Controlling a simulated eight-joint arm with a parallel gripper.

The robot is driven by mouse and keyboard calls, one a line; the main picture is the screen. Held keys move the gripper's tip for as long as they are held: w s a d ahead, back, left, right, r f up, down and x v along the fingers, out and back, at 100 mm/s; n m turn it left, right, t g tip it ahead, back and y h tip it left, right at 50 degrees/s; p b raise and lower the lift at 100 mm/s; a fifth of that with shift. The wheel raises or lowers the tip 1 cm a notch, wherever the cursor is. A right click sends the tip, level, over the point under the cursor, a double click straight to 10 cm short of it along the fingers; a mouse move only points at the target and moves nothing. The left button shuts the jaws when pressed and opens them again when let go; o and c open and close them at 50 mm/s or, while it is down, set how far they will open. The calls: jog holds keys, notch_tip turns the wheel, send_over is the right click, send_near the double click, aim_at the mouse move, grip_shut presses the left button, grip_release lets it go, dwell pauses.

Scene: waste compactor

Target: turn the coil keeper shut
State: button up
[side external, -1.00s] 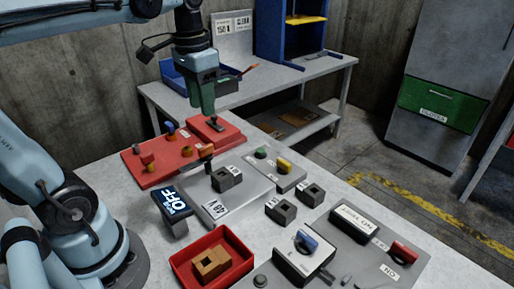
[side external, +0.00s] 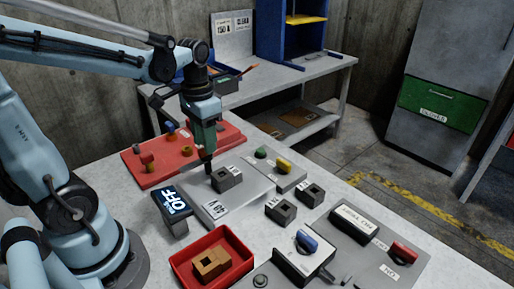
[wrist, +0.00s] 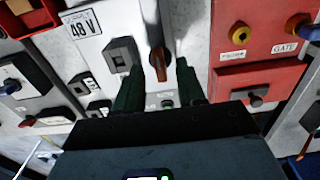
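In the wrist view the coil keeper is a small dark lever with an orange-brown end (wrist: 160,66), beside a grey square block (wrist: 120,55) on the grey plate labelled 48 V (wrist: 82,22). My gripper (wrist: 158,74) has its two green fingers apart, one on each side of the lever. I cannot tell whether they touch it. In the side view my gripper (side external: 207,172) points down at the plate's back-left part, left of the grey block (side external: 227,180). There it hides most of the keeper.
Red panels with knobs (side external: 150,172) lie behind the plate. A display reading OFF (side external: 172,203) stands to its left. A red tray (side external: 235,247) with a brown block is in front. Loose grey blocks (side external: 281,211) and a blue-handled box (side external: 303,262) are to the right.

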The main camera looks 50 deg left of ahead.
jog(key=shift+f, duration=0.75)
grip_shut()
